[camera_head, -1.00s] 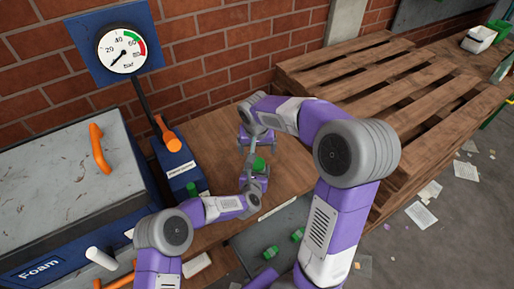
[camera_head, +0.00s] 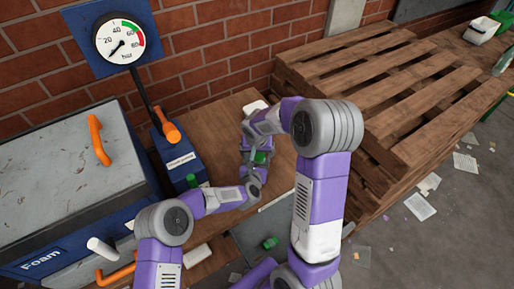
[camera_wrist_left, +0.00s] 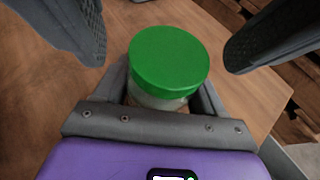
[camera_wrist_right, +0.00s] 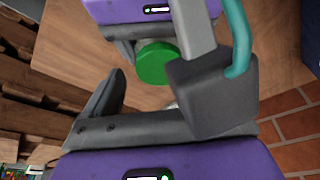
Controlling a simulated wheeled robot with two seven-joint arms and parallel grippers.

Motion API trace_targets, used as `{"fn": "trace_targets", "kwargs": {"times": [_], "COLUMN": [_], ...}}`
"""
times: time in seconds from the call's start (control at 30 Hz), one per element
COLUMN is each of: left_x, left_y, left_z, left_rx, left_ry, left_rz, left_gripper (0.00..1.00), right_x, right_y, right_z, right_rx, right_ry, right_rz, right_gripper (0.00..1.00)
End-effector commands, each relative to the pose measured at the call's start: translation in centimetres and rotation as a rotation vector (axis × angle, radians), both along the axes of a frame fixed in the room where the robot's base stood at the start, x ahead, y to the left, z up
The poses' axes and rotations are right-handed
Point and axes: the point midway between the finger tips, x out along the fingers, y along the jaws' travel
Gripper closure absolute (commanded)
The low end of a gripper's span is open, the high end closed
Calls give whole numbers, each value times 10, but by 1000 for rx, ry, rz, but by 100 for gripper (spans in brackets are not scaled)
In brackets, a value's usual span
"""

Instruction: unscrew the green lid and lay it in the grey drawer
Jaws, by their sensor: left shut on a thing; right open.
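A green lid (camera_wrist_left: 168,60) sits on a pale jar (camera_wrist_left: 155,99). My left gripper (camera_head: 254,168) is shut on the jar below the lid and holds it upright over the table. My right gripper (camera_wrist_right: 150,80) is open. Its dark fingers stand apart at either side of the lid in the left wrist view, not touching it. The lid also shows in the right wrist view (camera_wrist_right: 157,64) and the head view (camera_head: 261,158). The grey drawer (camera_head: 284,222) is open below the table's front edge, partly hidden by my right arm, with a green lid (camera_head: 270,242) in it.
A blue box with an orange lever (camera_head: 171,133) and another green-topped thing (camera_head: 191,180) stand left of the jar. A large blue foam bin (camera_head: 60,190) fills the left. A wooden pallet (camera_head: 390,85) lies at the right.

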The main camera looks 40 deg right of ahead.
Motion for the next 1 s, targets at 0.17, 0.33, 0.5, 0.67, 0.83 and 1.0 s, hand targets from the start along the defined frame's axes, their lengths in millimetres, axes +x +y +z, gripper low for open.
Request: {"fn": "trace_targets", "kwargs": {"times": [0.17, 0.33, 0.5, 0.67, 0.83, 1.0], "left_x": [0, 0, 0, 0, 0, 1], "left_y": [0, 0, 0, 0, 0, 0], "left_z": [1, 1, 1, 1, 1, 1], "left_rx": [-1, -1, -1, 0, 0, -1], "left_ry": [-1, -1, -1, -1, -1, 0], "left_rz": [0, 0, 0, 1, 1, 1], "left_gripper": [85, 85, 85, 85, 85, 85], "right_x": [1, 1, 1, 1, 1, 0], "right_y": [-1, -1, -1, -1, -1, -1], "right_z": [-4, -3, -3, -3, -3, -3], "right_rx": [0, 0, 1, 0, 0, 0], "right_ry": [-1, -1, 0, 0, 0, 0], "right_rz": [0, 1, 1, 1, 1, 0], "right_gripper": [8, 9, 36, 60, 68, 55]}}
